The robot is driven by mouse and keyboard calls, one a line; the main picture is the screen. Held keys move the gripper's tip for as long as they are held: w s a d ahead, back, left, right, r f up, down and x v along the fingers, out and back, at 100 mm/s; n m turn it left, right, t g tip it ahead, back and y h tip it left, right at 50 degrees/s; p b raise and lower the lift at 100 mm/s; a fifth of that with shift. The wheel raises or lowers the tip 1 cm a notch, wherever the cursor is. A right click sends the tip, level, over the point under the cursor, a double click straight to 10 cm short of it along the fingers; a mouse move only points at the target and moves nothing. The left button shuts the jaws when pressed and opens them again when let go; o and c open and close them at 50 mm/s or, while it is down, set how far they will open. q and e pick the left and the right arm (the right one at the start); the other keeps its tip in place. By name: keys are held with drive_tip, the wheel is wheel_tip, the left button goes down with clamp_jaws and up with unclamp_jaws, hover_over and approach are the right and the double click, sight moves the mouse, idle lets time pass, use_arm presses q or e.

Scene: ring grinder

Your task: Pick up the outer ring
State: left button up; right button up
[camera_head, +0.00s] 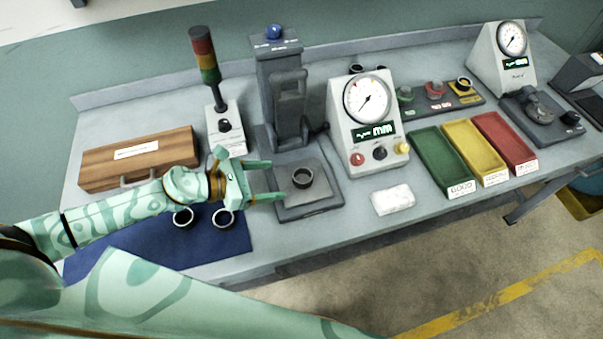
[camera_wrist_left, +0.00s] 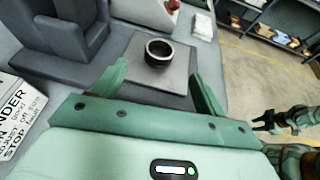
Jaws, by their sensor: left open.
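A dark ring (camera_head: 302,178) lies flat on the grey plate (camera_head: 322,200) at the foot of the grinder; it also shows in the left wrist view (camera_wrist_left: 158,52). My left gripper (camera_head: 266,180) is open and empty, left of this ring, with its fingers pointing towards it. In the left wrist view the ring stands beyond the gap between the two fingertips, apart from both. Two more rings, one left (camera_head: 183,217) and one right (camera_head: 223,218), lie on the blue mat (camera_head: 190,250) below the left gripper. A dark jointed part at the wrist view's right edge may be my right gripper (camera_wrist_left: 268,122).
The grinder's upright (camera_head: 285,85) stands behind the plate. A gauge box (camera_head: 365,125) is to its right, a signal lamp (camera_head: 205,55) and wooden case (camera_head: 135,155) to its left. Green (camera_head: 440,160), yellow (camera_head: 474,150) and red (camera_head: 504,140) trays lie right. A white cloth (camera_head: 392,200) lies near the front edge.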

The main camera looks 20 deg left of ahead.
sight(310, 175)
use_arm(q)
drive_tip(key=x, duration=0.2)
drive_tip(key=shift+w+d, duration=0.3)
drive_tip(key=shift+w+d+f, duration=0.15)
drive_tip(key=shift+w+f, duration=0.05)
drive_tip(key=x, duration=0.5)
drive_tip(key=shift+r, duration=0.1)
use_arm(e)
drive_tip(key=shift+w+a+r, duration=0.3)
drive_tip(key=shift+w+r, duration=0.1)
drive_tip(key=shift+r, duration=0.05)
use_arm(q)
drive_tip(key=c, duration=1)
drive_tip(key=shift+c, duration=1.1)
use_arm(e)
drive_tip(key=shift+d, duration=0.3)
use_arm(q)
drive_tip(key=shift+r+p, duration=0.1)
drive_tip(key=shift+p, duration=0.2)
